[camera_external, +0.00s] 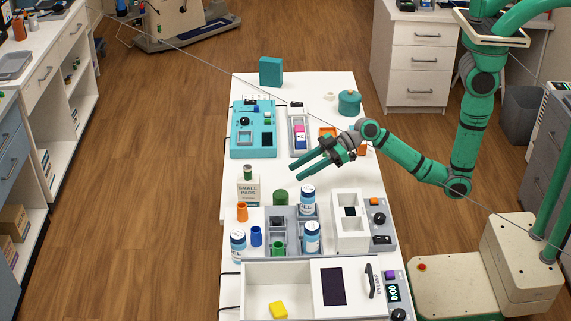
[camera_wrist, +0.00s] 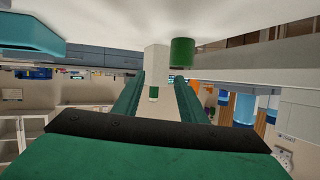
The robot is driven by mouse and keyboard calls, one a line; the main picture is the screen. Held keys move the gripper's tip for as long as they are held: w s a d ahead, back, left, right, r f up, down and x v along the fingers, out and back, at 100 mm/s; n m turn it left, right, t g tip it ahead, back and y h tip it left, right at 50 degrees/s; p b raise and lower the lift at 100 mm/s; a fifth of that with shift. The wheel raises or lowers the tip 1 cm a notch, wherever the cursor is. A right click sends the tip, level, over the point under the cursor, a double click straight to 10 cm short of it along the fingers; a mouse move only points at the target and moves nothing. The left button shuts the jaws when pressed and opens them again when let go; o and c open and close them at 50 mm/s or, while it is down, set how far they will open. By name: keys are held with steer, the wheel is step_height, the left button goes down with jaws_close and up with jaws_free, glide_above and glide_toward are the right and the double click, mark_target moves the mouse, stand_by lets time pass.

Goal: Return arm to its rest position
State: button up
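My green arm (camera_external: 415,160) reaches left from the base over the white table (camera_external: 342,95). My gripper (camera_external: 294,164) hangs above the middle of the table, its fingers pointing left. In the wrist view my gripper (camera_wrist: 159,82) shows its two green fingers apart, with nothing held between them. The small pads box (camera_external: 248,192) stands below and left of the fingertips. The arm is bent at the elbow, away from its column.
A teal device (camera_external: 253,142) and grey tray (camera_external: 299,146) lie behind the gripper. White bottles (camera_external: 308,200), a grey rack (camera_external: 281,212), a white device (camera_external: 350,232) and an open white bin (camera_external: 270,275) with a yellow block (camera_external: 278,309) stand in front. Wood floor left is clear.

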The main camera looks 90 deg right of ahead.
steer(key=shift+m+t+h, duration=0.4)
steer(key=shift+m+h, duration=0.3)
steer(key=shift+h, duration=0.2)
steer(key=s+f, duration=0.1)
steer(key=s, duration=0.1)
steer(key=s+f, duration=0.1)
steer(key=s, duration=0.2)
steer(key=s+f, duration=0.2)
steer(key=shift+s+d, duration=0.2)
steer(key=shift+s, duration=0.05)
steer(key=shift+m+h, duration=0.5)
steer(key=shift+h, duration=0.3)
steer(key=s, duration=0.3)
steer(key=s+d, duration=0.1)
steer(key=s, duration=0.2)
steer(key=s+f, duration=0.1)
steer(key=s, duration=0.2)
steer(key=shift+d, duration=0.2)
steer(key=s+r+m+t+h, duration=0.1)
steer(key=s+r, duration=0.1)
steer(key=s, duration=1.9)
steer(key=shift+s+r+t+h, duration=0.15)
steer(key=shift+r+t+h, duration=0.1)
steer(key=shift+t+h, duration=0.15)
